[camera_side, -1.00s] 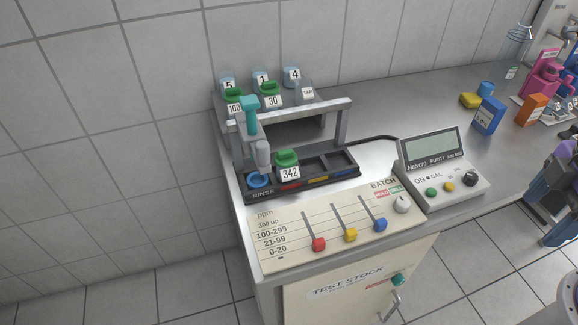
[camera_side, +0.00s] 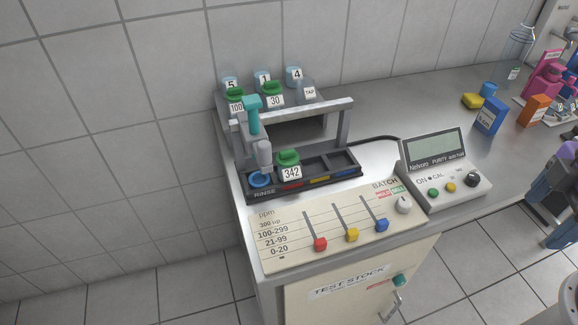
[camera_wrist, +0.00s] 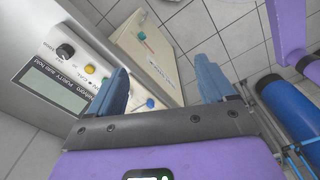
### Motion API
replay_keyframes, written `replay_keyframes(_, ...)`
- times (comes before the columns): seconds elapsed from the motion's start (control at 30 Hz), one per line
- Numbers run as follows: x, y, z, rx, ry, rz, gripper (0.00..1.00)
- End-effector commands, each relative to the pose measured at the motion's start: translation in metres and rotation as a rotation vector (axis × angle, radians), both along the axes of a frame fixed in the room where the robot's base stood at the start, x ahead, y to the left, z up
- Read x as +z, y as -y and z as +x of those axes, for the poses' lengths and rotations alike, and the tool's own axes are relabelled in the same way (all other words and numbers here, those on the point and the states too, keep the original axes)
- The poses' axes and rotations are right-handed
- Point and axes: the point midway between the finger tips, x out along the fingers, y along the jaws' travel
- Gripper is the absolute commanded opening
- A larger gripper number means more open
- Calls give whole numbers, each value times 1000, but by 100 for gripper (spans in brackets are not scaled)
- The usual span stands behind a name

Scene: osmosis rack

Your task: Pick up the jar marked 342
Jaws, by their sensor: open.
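The jar marked 342 (camera_side: 290,166) has a green lid and a white label. It stands upright in the dark tray (camera_side: 318,183), right of the blue rinse ring, in the side view. My gripper (camera_wrist: 165,88) is open, with two blue fingers apart and nothing between them. In the wrist view it faces the cabinet and the meter, and the jar does not show there. In the side view only part of my arm shows at the right edge, well away from the jar.
A teal-topped probe (camera_side: 254,116) hangs just left of the jar under a grey frame (camera_side: 345,122). Jars marked 100 and 30 (camera_side: 273,95) and several others stand on the rack behind. A meter box (camera_side: 440,165) sits right of the slider panel (camera_side: 335,228).

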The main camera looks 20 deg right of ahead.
Motion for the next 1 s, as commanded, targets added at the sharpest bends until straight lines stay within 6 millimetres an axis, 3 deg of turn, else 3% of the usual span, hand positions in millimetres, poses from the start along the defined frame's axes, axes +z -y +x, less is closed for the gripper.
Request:
replay_keyframes(0.33,-1,-1,5,22,10,-19,85)
replay_keyframes(0.47,-6,-9,30,149,69,-117,85)
replay_keyframes(0.57,-12,-23,65,323,146,-247,85)
replay_keyframes(0.77,-20,-73,140,726,313,-535,85)
replay_keyframes(1.0,-33,-170,206,1219,505,-870,85)
